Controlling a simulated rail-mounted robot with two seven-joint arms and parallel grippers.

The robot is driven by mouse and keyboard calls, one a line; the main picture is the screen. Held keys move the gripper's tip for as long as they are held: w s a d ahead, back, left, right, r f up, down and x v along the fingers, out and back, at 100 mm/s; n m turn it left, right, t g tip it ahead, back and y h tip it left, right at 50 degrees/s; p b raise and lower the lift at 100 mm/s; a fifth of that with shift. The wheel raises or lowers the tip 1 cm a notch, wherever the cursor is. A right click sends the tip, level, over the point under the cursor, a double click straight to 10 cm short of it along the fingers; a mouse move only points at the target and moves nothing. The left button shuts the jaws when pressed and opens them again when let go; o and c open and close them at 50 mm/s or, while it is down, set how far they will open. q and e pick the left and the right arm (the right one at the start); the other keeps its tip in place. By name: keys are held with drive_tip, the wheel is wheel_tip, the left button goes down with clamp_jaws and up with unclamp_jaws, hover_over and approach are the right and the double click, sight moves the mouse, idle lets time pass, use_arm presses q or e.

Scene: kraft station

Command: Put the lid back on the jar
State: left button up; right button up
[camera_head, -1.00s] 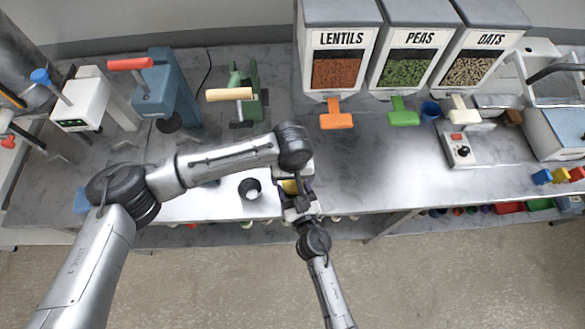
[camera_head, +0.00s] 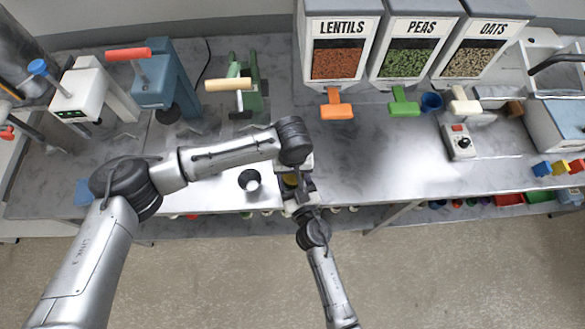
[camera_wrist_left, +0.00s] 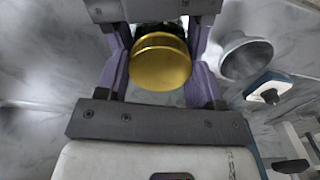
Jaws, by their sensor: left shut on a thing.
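A round gold lid (camera_wrist_left: 160,66) sits between two purple fingers in the left wrist view. A small yellowish patch of it shows in the head view (camera_head: 290,180). My left gripper (camera_head: 291,178), reaching in from the left and pointing down, is shut on the gold lid over the counter's front edge. My right gripper (camera_head: 297,192) comes from below and meets the left one closely. Its fingers are mostly hidden, so I cannot tell its state. The jar is hidden; I cannot tell whether it is under the lid.
Dispensers with an orange handle (camera_head: 337,110) and a green handle (camera_head: 402,107) stand behind. Hand presses (camera_head: 165,85) stand at the left.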

use_arm(q)
drive_tip(key=shift+c, duration=1)
drive_tip(key=m, duration=0.5)
drive_tip(key=shift+m, duration=0.3)
drive_tip(key=m, duration=0.5)
drive_tip(key=shift+m, duration=0.4)
drive_tip(key=m, duration=0.5)
drive_tip(key=shift+m, duration=0.4)
drive_tip(key=m, duration=0.3)
drive_tip(key=shift+f+m, duration=0.1)
drive_tip(key=shift+m, duration=0.3)
drive_tip(key=o, duration=0.9)
drive_tip(key=shift+o, duration=0.9)
drive_tip(key=shift+s, duration=0.1)
drive_tip(key=shift+s, duration=0.1)
use_arm(e)
drive_tip(key=shift+w+d, duration=0.1)
